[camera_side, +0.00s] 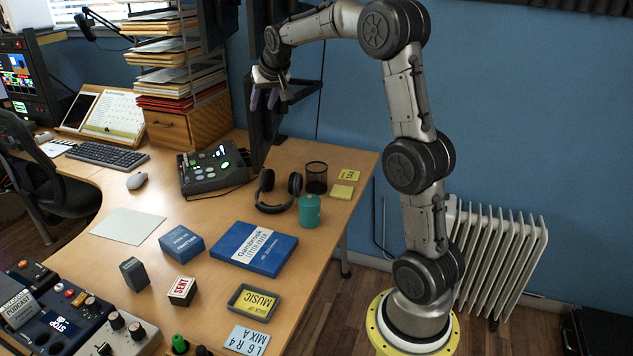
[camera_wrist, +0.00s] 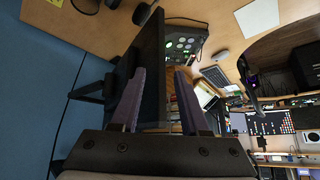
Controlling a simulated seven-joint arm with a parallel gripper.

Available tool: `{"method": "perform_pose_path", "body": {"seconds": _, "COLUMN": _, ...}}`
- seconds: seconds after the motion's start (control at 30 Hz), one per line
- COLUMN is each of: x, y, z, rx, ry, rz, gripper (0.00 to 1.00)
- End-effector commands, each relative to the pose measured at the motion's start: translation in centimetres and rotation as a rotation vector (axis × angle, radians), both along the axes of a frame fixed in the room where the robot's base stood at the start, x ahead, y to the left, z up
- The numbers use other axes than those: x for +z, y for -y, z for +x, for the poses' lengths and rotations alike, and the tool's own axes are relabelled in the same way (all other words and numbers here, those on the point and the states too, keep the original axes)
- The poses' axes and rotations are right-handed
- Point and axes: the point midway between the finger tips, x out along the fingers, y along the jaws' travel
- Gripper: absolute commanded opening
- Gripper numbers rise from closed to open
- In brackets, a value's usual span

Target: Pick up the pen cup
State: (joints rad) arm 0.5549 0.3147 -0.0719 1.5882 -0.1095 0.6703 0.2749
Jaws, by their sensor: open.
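The pen cup (camera_side: 316,178) is a black mesh cylinder standing upright near the desk's far right edge, with no pens visible in it. In the wrist view a dark round shape at the top left edge, partly cut off, appears to be the same cup (camera_wrist: 86,6). My gripper (camera_side: 263,99) is raised above the back of the desk, up and to the left of the cup and well apart from it. Its two purple fingers (camera_wrist: 160,92) are spread, with nothing held between them.
A teal canister (camera_side: 309,212) stands just in front of the cup, and headphones (camera_side: 277,190) lie to its left. Yellow sticky notes (camera_side: 344,191) lie to its right. A dark monitor (camera_side: 262,90) stands close to my gripper. A white radiator (camera_side: 497,262) is right of the desk.

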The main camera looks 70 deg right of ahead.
Motion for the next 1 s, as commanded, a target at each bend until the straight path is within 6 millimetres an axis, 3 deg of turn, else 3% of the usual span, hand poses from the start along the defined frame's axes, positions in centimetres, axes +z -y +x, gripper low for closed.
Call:
{"method": "perform_pose_path", "body": {"seconds": 0.03, "x": -2.1, "y": 3.1, "z": 0.1, "rx": -0.048, "ry": -0.019, "rz": 0.012, "gripper": 0.45}}
{"method": "perform_pose_path", "body": {"seconds": 0.2, "x": -9.2, "y": 12.3, "z": -1.2, "rx": -0.184, "ry": -0.075, "rz": 0.050, "gripper": 0.45}}
{"method": "perform_pose_path", "body": {"seconds": 0.3, "x": -13.7, "y": 16.5, "z": -3.4, "rx": -0.254, "ry": -0.116, "rz": 0.083, "gripper": 0.45}}
{"method": "perform_pose_path", "body": {"seconds": 0.4, "x": -17.8, "y": 19.3, "z": -5.9, "rx": -0.312, "ry": -0.155, "rz": 0.122, "gripper": 0.45}}
{"method": "perform_pose_path", "body": {"seconds": 0.5, "x": -20.8, "y": 20.7, "z": -8.2, "rx": -0.352, "ry": -0.189, "rz": 0.157, "gripper": 0.45}}
{"method": "perform_pose_path", "body": {"seconds": 0.6, "x": -22.0, "y": 21.5, "z": -9.5, "rx": -0.377, "ry": -0.199, "rz": 0.170, "gripper": 0.45}}
{"method": "perform_pose_path", "body": {"seconds": 0.67, "x": -22.3, "y": 21.8, "z": -9.6, "rx": -0.381, "ry": -0.198, "rz": 0.171, "gripper": 0.45}}
{"method": "perform_pose_path", "body": {"seconds": 1.0, "x": -27.9, "y": 23.8, "z": -8.7, "rx": -0.380, "ry": -0.198, "rz": 0.171, "gripper": 0.45}}
